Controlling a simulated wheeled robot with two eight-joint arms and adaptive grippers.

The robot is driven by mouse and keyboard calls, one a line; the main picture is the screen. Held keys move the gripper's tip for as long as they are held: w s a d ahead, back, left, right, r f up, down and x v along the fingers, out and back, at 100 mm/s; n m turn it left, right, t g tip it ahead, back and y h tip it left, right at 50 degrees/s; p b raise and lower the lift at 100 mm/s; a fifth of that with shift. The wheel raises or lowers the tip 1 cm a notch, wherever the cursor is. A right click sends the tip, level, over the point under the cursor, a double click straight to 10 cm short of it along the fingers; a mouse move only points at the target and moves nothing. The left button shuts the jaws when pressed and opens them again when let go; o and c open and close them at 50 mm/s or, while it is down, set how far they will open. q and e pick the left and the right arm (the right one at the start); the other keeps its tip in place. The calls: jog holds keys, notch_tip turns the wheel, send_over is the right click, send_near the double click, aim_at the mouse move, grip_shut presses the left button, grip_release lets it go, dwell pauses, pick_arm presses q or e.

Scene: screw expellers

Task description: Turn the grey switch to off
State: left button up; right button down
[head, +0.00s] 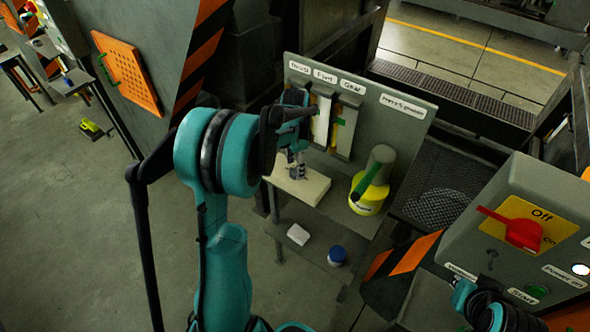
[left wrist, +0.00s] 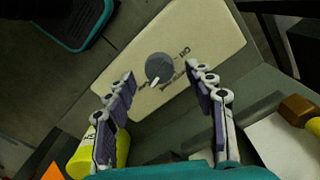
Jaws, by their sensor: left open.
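The grey switch (left wrist: 159,67) is a round knob with a white pointer mark on a cream panel (left wrist: 215,35), in the left wrist view. The mark points to the lower left of that view. An "Off" label lies to the knob's right, with other small lettering around it. My left gripper (left wrist: 160,75) is open, with its two fingers apart on either side of the knob in this view. My right gripper is not seen.
A yellow and grey container (head: 370,190) with a green handle stands right of the cream box on the shelf. A labelled board (head: 380,115) rises behind. A red switch (head: 515,230) sits on a grey control box at right. A blue-capped jar (head: 337,256) is below.

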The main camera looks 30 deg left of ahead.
pick_arm(q)
jog(key=shift+f, duration=0.95)
jog(key=c, duration=1.2)
jog(key=shift+o, duration=0.2)
